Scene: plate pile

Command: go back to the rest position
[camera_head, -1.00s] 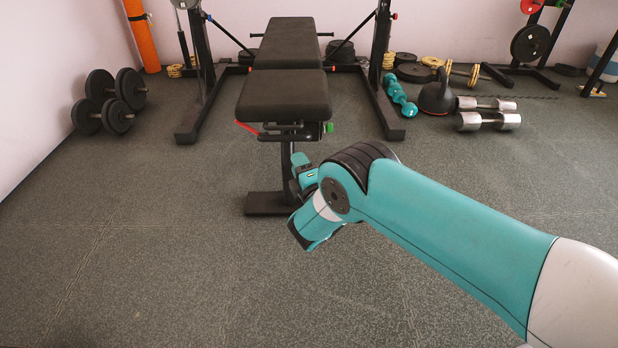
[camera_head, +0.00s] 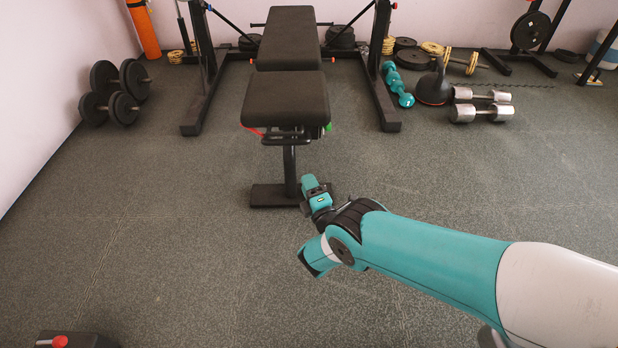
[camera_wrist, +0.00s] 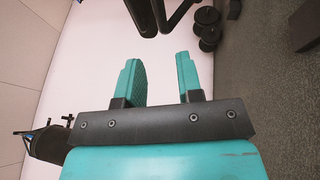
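My gripper (camera_wrist: 161,80) shows in the wrist view with its two teal fingers apart and nothing between them. Beyond the fingers are a pale wall, dark bars and the grey floor, turned sideways. In the head view my teal and white arm reaches in from the lower right. Its wrist end is in front of the bench foot, above the floor, and the fingertips cannot be made out there.
A black weight bench (camera_head: 286,99) stands in the middle. Black dumbbells (camera_head: 112,106) lie at left; teal dumbbells (camera_head: 398,86), a kettlebell (camera_head: 434,88) and silver dumbbells (camera_head: 481,113) lie at right. A dark object with a red knob (camera_head: 60,341) shows at lower left.

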